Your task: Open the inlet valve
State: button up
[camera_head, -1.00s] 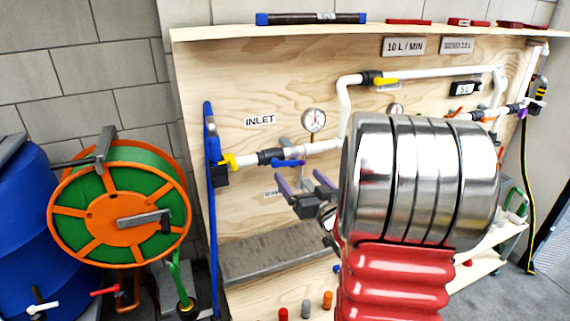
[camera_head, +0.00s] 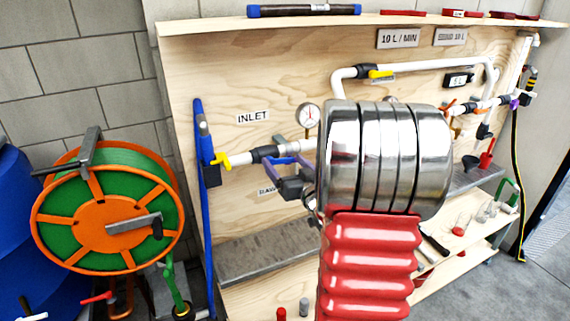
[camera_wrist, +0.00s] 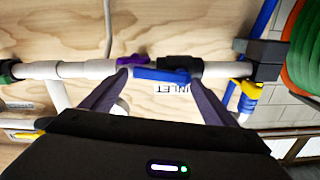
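The inlet valve is a black body (camera_head: 265,154) on the white pipe, right of the yellow tap and below the INLET label (camera_head: 252,117). Its blue handle (camera_head: 281,160) lies along the pipe. In the wrist view, upside down, the black valve body (camera_wrist: 190,65) and blue handle (camera_wrist: 162,75) show in front of my gripper (camera_wrist: 157,80). My gripper is open, its two dark purple fingers on either side of the handle. Whether they touch it I cannot tell. In the head view my gripper (camera_head: 284,169) is at the handle, partly covered by my arm.
A pressure gauge (camera_head: 308,114) stands above the pipe close by. A yellow-handled tap (camera_head: 222,160) sits to the left. Another yellow-handled valve (camera_head: 378,73) is on the upper pipe. An orange and green hose reel (camera_head: 112,222) and blue barrel stand left.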

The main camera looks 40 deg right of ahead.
jog(key=c, duration=1.3)
jog(key=shift+r+n, duration=0.25)
jog(key=shift+n, duration=0.75)
jog(key=o, duration=1.5)
jog(key=shift+s+a, duration=0.1)
